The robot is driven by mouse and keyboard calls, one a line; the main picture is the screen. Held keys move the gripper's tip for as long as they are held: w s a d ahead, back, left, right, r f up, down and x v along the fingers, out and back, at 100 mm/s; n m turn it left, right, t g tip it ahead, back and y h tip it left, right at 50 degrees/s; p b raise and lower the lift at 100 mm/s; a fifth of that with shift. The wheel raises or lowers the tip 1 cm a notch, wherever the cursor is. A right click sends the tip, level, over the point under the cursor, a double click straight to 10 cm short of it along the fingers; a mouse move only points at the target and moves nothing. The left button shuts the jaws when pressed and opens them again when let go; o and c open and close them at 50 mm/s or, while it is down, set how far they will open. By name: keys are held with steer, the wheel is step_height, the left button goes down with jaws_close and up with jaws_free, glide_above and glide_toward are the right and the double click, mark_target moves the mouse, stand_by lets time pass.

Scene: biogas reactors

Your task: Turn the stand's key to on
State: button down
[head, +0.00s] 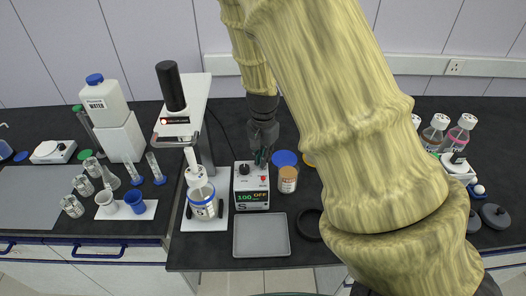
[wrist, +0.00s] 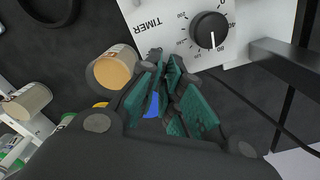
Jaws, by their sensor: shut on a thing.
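The white control box (head: 251,186) stands at mid-bench, with a black knob on top and a green display reading 100 and OFF. In the wrist view its white top shows a TIMER dial with a black knob (wrist: 209,30). My gripper (head: 262,158) reaches down to the box's back right edge. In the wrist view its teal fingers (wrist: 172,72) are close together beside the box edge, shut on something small. The key is hidden between or behind the fingers, and its angle cannot be seen. A small red mark shows on the box just below the fingers in the head view.
A stirrer stand (head: 197,120) with a black motor and a blue-rimmed jar (head: 203,202) is left of the box. A brown jar (head: 288,179) stands close on the right. A grey tray (head: 261,236) lies in front. A black cable runs near the gripper.

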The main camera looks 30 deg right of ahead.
steer(key=m+p, duration=0.4)
steer(key=m, duration=0.2)
steer(key=shift+s+a+r, duration=0.1)
steer(key=shift+s, duration=0.05)
steer(key=shift+m+p, duration=1.35)
steer(key=shift+m, duration=0.85)
steer(key=c, duration=1.6)
jaws_free()
steer(key=shift+r, duration=0.2)
step_height(320, 180, up, 11)
steer(key=shift+r, duration=0.2)
